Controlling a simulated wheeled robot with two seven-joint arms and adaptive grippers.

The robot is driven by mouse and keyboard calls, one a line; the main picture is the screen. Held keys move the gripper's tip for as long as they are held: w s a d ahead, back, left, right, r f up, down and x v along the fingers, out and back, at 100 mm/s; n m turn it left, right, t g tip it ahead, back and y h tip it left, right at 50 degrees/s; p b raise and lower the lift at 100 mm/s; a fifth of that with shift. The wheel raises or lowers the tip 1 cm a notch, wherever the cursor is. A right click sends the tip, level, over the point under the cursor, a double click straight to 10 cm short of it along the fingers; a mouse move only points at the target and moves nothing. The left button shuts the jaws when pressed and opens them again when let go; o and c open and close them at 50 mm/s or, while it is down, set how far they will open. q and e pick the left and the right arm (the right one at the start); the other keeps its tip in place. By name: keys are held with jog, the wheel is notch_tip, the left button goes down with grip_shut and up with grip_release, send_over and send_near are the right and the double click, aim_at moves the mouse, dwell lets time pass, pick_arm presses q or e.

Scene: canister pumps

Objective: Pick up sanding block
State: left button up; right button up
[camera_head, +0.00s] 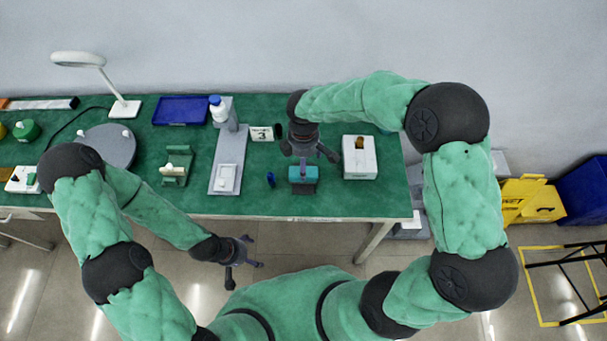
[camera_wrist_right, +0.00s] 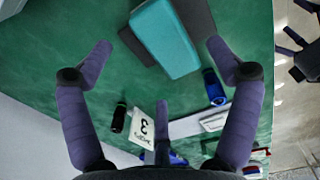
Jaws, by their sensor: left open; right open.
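A teal block with a dark grey part beneath it, which looks like the sanding block (camera_head: 303,174), lies on the green table near its front edge. In the right wrist view the teal block (camera_wrist_right: 165,38) shows between and beyond the fingertips. My right gripper (camera_head: 311,157) is open and empty, pointing down above the block; its spread fingers also show in the right wrist view (camera_wrist_right: 158,50). I see no contact between fingers and block. My left gripper (camera_head: 246,262) is open and empty, in front of the table over the floor.
A white box (camera_head: 360,160) stands right of the block. A small blue item (camera_head: 271,180) and a card marked 3 (camera_head: 262,134) are to its left. The table's front edge (camera_head: 320,218) is close.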

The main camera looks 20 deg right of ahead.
notch_tip(320, 180, down, 5)
jog(key=shift+s+r+b, duration=0.1)
jog(key=shift+b, duration=0.9)
jog(key=c, duration=1.4)
jog(key=shift+r+p, duration=0.3)
jog(key=shift+r, duration=0.3)
notch_tip(320, 180, up, 2)
jog(key=shift+r+p, duration=0.25)
jog(key=shift+p, duration=0.15)
jog(key=s+r+p, duration=0.4)
jog(key=s+r, duration=0.5)
jog(key=s, duration=0.5)
jog(key=shift+d+r, duration=0.15)
jog(key=shift+d, duration=0.05)
